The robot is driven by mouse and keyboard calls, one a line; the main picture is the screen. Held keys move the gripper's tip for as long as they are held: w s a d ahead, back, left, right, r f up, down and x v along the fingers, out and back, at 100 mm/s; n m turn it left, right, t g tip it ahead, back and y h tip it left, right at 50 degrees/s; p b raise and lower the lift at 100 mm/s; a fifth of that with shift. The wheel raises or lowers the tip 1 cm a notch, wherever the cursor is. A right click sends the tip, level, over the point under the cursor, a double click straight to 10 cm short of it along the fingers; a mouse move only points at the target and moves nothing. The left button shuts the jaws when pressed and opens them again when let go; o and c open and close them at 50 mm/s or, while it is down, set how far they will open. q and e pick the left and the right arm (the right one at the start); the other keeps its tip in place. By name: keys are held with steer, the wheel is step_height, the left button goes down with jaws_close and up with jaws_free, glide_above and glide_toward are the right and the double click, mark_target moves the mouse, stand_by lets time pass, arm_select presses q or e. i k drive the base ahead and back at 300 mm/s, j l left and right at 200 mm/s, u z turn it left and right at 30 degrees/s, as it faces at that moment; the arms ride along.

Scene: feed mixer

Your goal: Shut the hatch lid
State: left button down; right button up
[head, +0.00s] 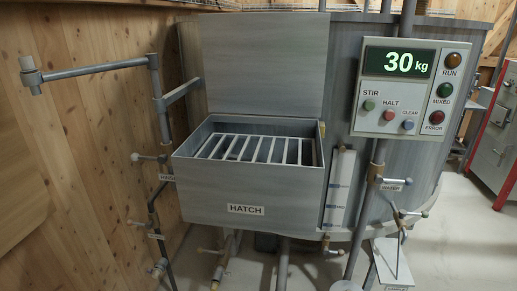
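The hatch lid (264,64) is a flat grey metal panel in the head view. It stands upright at the back of the hatch box (247,191), so the hatch is open. The box is grey and carries a "HATCH" label on its front. A grate of light bars (247,149) shows inside the opening. Neither of my grippers shows in the head view.
A control panel (412,86) reading 30 kg is on the mixer's right side. A jointed pipe (97,68) juts out at the left, with several valves below. A red-framed cabinet (497,150) stands far right. The space above the hatch opening looks clear.

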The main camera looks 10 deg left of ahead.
mark_target(274, 64)
steer(key=i+j, duration=0.3)
steer(key=j, duration=0.15)
steer(key=i+j, duration=0.3)
steer(key=j, duration=0.2)
steer(key=i+l+z, duration=0.05)
